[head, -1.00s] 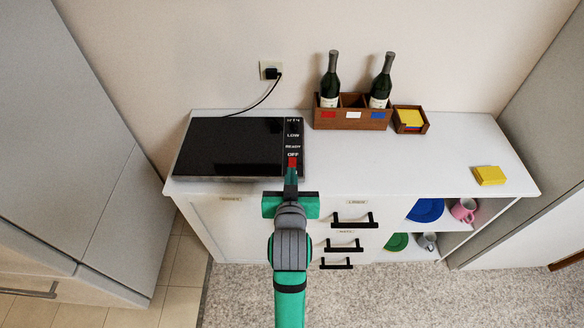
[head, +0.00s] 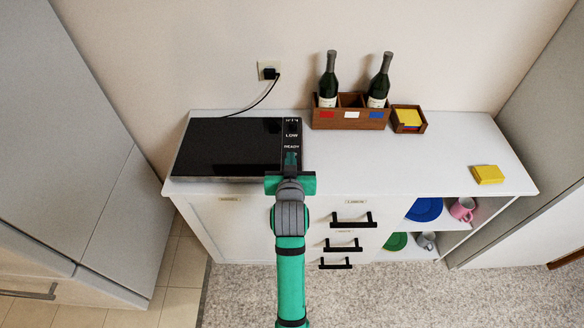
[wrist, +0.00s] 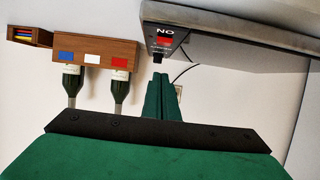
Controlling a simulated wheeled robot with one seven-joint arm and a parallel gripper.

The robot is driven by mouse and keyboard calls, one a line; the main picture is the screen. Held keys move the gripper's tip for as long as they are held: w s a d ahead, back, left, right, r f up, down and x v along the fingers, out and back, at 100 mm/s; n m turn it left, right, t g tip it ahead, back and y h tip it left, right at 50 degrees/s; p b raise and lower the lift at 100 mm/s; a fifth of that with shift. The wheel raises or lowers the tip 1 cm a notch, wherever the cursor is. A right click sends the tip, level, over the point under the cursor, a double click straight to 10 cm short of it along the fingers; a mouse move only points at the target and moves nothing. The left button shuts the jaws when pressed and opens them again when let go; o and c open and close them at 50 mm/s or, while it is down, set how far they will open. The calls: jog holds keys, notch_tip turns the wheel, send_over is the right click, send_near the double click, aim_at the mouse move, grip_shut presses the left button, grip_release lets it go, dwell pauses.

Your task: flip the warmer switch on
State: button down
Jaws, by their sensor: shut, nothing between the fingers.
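The warmer (head: 225,145) is a flat black-topped unit on the left of the white counter. A label strip on its right side (head: 291,135) reads LOW and READY; my gripper hides its near end. In the wrist view, an upside-down ON label (wrist: 165,31) sits by a small red patch (wrist: 164,41), with a dark part below it that looks like the switch. Its position is unclear. My gripper (head: 291,158) is shut and empty, over the near end of the strip. Its green fingertips (wrist: 160,78) show just below the switch area; contact cannot be told.
A wooden box (head: 350,119) with two bottles stands at the back, beside a small holder (head: 408,120) with yellow contents. A yellow block (head: 487,174) lies at the right. A power cord (head: 262,97) runs to the wall socket. The middle of the counter (head: 400,160) is clear.

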jog(key=shift+x, duration=0.95)
notch_tip(320, 180, down, 3)
jog(key=shift+s+r, duration=0.2)
jog(key=shift+r, duration=0.05)
jog(key=shift+s+a+f, duration=0.1)
jog(key=shift+s+f, duration=0.1)
jog(key=shift+f, duration=0.5)
jog(key=shift+f, duration=0.35)
jog(key=shift+r, duration=0.15)
